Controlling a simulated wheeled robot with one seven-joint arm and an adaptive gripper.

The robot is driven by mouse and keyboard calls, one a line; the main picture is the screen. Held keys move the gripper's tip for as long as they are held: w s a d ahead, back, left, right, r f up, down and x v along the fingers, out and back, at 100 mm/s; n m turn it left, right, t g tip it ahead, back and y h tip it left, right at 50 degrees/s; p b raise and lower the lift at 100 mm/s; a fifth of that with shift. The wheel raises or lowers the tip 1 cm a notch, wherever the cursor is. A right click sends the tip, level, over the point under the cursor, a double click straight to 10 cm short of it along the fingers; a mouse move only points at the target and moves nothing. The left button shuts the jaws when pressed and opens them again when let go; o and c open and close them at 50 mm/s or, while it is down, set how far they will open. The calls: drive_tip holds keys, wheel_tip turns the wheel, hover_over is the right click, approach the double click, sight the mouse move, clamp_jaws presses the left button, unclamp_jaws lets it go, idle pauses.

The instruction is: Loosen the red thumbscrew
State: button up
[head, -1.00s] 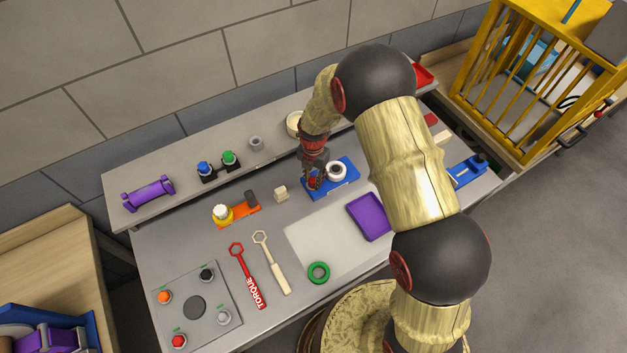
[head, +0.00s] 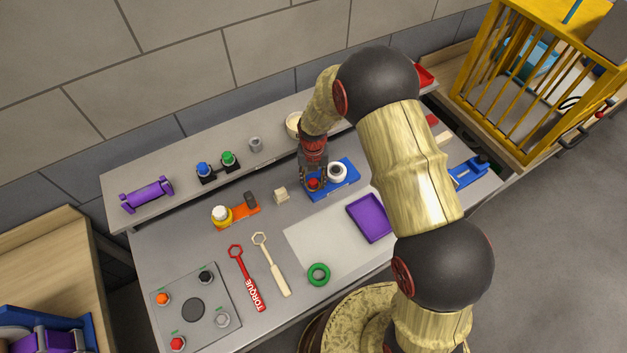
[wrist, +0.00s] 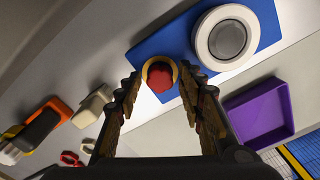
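The red thumbscrew (wrist: 161,75) has a round red head with a yellow ring around its base, and it sits at one end of a blue base plate (wrist: 165,48). In the head view the thumbscrew (head: 313,183) shows just below my gripper, on the blue plate (head: 346,184). A white ring with a grey centre (wrist: 228,38) is mounted on the same plate. My gripper (wrist: 159,82) is open, its fingers apart with the thumbscrew's head showing between the tips. I see no clear contact; the height gap is hard to tell.
A purple tray (wrist: 260,111) lies right of the plate; it also shows in the head view (head: 370,218). A small beige block (head: 281,195) and an orange holder (head: 245,210) stand to the left. A red torque wrench (head: 247,279) and a green ring (head: 318,274) lie nearer the front.

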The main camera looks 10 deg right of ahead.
sight(313, 181)
drive_tip(key=shift+r+p, duration=1.5)
drive_tip(key=shift+r, duration=1.55)
drive_tip(key=shift+f, duration=0.1)
wheel_tip(313, 181, up, 12)
